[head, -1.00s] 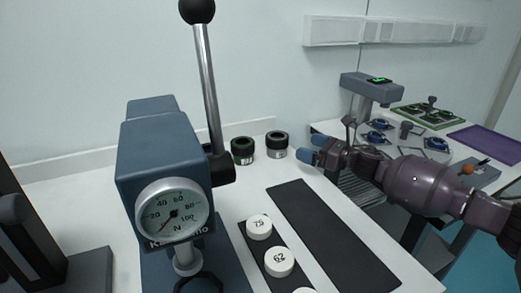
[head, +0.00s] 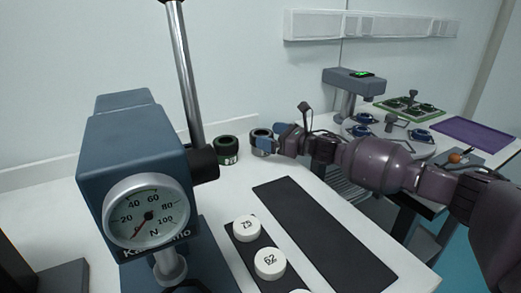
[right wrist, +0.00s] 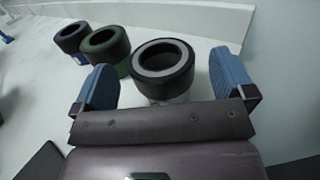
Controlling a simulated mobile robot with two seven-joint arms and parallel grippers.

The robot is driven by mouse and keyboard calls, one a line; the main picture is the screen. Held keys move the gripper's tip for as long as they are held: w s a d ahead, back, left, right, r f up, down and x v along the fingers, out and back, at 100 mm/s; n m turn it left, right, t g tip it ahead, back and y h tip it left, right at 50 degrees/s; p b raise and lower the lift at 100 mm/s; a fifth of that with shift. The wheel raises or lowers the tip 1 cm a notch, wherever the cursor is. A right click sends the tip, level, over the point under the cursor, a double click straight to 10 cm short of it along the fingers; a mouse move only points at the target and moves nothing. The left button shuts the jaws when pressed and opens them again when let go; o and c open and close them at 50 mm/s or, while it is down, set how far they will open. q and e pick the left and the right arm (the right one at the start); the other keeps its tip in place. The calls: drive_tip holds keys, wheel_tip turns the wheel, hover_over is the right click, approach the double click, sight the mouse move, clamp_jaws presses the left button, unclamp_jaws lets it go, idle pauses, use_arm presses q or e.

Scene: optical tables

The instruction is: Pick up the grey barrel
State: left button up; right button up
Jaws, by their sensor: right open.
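The grey barrel (head: 262,134) stands on the white table behind the black strip, a short cylinder with a dark ringed top. In the right wrist view the grey barrel (right wrist: 177,92) is upright between the two blue fingers, with a gap on each side. My right gripper (head: 276,142) is open and comes at it from the right; its fingers partly cover the barrel in the head view. Whether the fingertips reach past the barrel's near side I cannot tell. My left gripper is out of view.
A green barrel (head: 227,150) stands just left of the grey one; a blue barrel (right wrist: 72,38) stands beyond it in the wrist view. A blue press with dial (head: 147,212) and lever fills the left. White weights (head: 270,263) and a black strip (head: 322,235) lie in front.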

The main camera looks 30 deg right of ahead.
sight(262, 133)
drive_tip(key=shift+w+a+f, duration=0.2)
drive_tip(key=shift+w+a, duration=0.1)
drive_tip(key=shift+w, duration=0.2)
drive_tip(key=shift+w+a+f, duration=0.15)
drive_tip(key=shift+w+a, duration=0.1)
drive_tip(key=shift+w, duration=0.2)
drive_tip(key=shift+w+a+r+b, duration=0.25)
drive_tip(key=shift+w+b, duration=0.05)
drive_tip(key=shift+w, duration=0.15)
drive_tip(key=shift+c, duration=0.5)
drive_tip(key=c, duration=0.9)
